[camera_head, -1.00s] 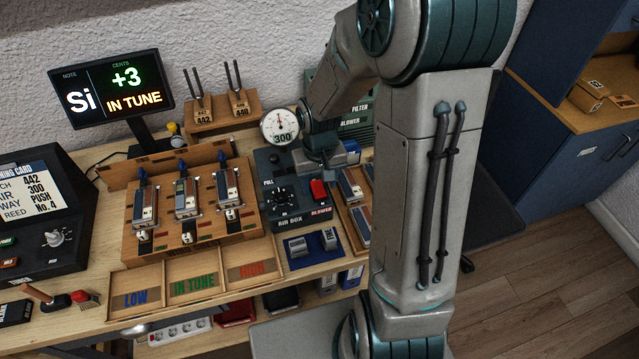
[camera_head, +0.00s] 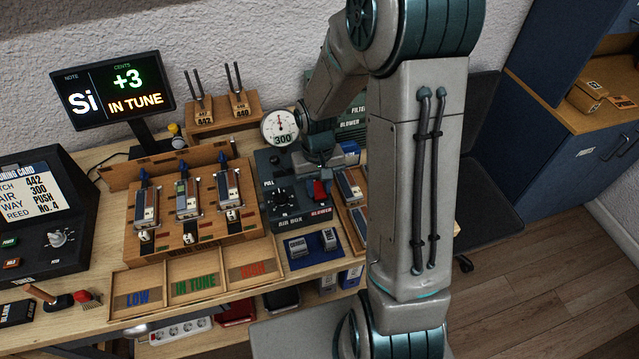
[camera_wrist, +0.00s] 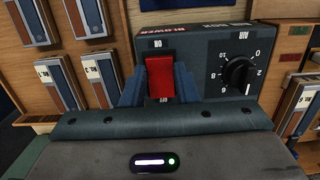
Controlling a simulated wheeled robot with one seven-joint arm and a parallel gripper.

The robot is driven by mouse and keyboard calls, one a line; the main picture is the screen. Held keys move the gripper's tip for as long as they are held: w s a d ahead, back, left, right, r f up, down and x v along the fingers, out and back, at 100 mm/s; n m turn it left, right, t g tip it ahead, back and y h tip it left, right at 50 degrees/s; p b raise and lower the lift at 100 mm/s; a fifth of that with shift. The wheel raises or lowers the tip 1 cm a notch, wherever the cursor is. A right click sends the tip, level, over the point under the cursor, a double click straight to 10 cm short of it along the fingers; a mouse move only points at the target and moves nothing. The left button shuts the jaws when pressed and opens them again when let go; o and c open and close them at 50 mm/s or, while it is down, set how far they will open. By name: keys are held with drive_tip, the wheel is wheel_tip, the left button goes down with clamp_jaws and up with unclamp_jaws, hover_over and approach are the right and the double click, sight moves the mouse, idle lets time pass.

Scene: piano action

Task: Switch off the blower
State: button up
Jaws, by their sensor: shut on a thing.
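The blower switch (camera_wrist: 160,78) is a red rocker on the dark air box (camera_wrist: 205,55). In the wrist view my gripper (camera_wrist: 160,84) has one blue-grey finger on each side of the rocker and is shut on it. The marking above the rocker reads as an upside-down "ON"; the lower marking is partly hidden by my gripper. In the head view the red switch (camera_head: 319,188) shows just below my gripper (camera_head: 321,178), beside the BLOWER label. The pressure gauge (camera_head: 280,127) behind the box reads about 300.
A black AIR knob (camera_wrist: 239,73) sits beside the switch on the same panel. Reed blocks (camera_head: 352,186) stand in a wooden rack close to the switch. A wooden rig (camera_head: 190,235) with several reeds is left of the air box. The monitor (camera_head: 112,88) shows "Si +3 IN TUNE".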

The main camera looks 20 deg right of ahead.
drive_tip(key=shift+o, duration=0.2)
drive_tip(key=shift+w+g+p, duration=0.3)
drive_tip(key=shift+g+p, duration=0.2)
drive_tip(key=shift+g, duration=0.5)
drive_tip(key=o, duration=1)
drive_tip(key=shift+c, duration=0.2)
drive_tip(key=b+v, duration=0.2)
drive_tip(key=v, duration=1.2)
drive_tip(key=s+r+t, duration=0.3)
drive_tip(key=s, duration=0.6)
drive_tip(key=s+r+t, duration=0.3)
drive_tip(key=s, duration=0.6)
drive_tip(key=shift+s+r+t, duration=0.15)
drive_tip(key=shift+r+t, duration=0.05)
drive_tip(key=shift+t, duration=0.2)
